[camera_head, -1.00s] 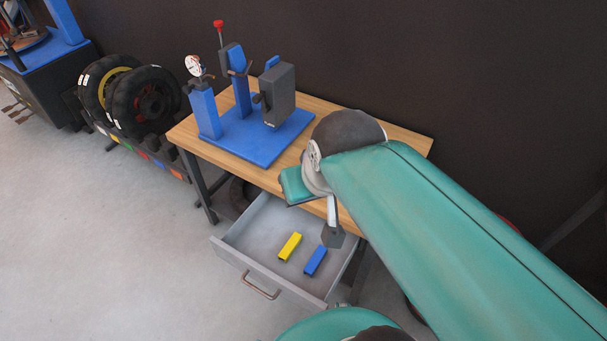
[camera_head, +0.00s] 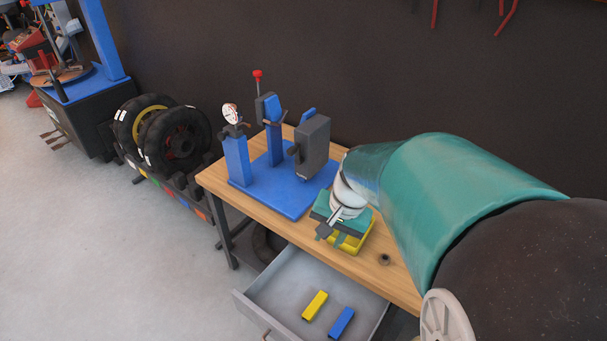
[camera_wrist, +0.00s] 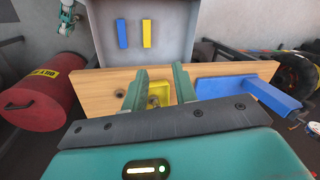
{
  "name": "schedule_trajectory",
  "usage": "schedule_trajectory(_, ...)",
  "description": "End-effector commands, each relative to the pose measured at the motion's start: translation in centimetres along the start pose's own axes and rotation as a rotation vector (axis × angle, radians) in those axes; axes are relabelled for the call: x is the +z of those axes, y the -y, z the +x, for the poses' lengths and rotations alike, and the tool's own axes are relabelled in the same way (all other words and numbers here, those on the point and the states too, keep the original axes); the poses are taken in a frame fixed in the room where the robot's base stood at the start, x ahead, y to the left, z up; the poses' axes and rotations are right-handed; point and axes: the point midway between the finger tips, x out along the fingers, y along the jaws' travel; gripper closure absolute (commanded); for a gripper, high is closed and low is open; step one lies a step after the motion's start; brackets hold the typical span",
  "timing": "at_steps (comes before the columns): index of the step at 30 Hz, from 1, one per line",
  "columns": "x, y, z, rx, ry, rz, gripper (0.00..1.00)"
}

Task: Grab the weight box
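A yellow box (camera_head: 352,243), open-topped in the wrist view (camera_wrist: 159,93), sits on the wooden workbench (camera_head: 272,224) near its front edge. It is likely the weight box. My gripper (camera_head: 334,236) is over the box and hides much of it in the head view. In the wrist view my gripper (camera_wrist: 159,88) has its two fingers spread, with the box showing between them. I cannot tell whether either finger touches it.
Below the bench, an open drawer (camera_head: 275,285) holds a yellow block (camera_head: 315,305) and a blue block (camera_head: 341,322). A blue-based balancing stand (camera_head: 283,191) is close by. A small dark ring (camera_head: 384,260) lies on the bench.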

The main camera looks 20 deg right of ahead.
Motion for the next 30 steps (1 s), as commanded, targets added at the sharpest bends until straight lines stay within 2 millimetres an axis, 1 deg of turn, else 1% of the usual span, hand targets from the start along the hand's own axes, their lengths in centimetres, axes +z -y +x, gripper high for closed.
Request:
schedule_trajectory(1, -1.0, -1.1, 1.3, -0.015, 0.040, 0.086, 0.72)
schedule_trajectory(6, -3.7, -3.8, 5.0, -0.093, 0.153, 0.352, 0.72)
schedule_trajectory(15, -8.0, -8.7, 10.6, -0.303, 0.343, 0.833, 0.72)
schedule_trajectory(21, -10.7, -12.3, 13.4, -0.496, 0.465, 1.154, 0.72)
schedule_trajectory(24, -12.1, -14.2, 14.5, -0.611, 0.526, 1.310, 0.72)
schedule_trajectory(27, -13.4, -16.0, 15.1, -0.724, 0.580, 1.444, 0.72)
schedule_trajectory(30, -14.3, -17.4, 15.4, -0.811, 0.619, 1.538, 0.72)
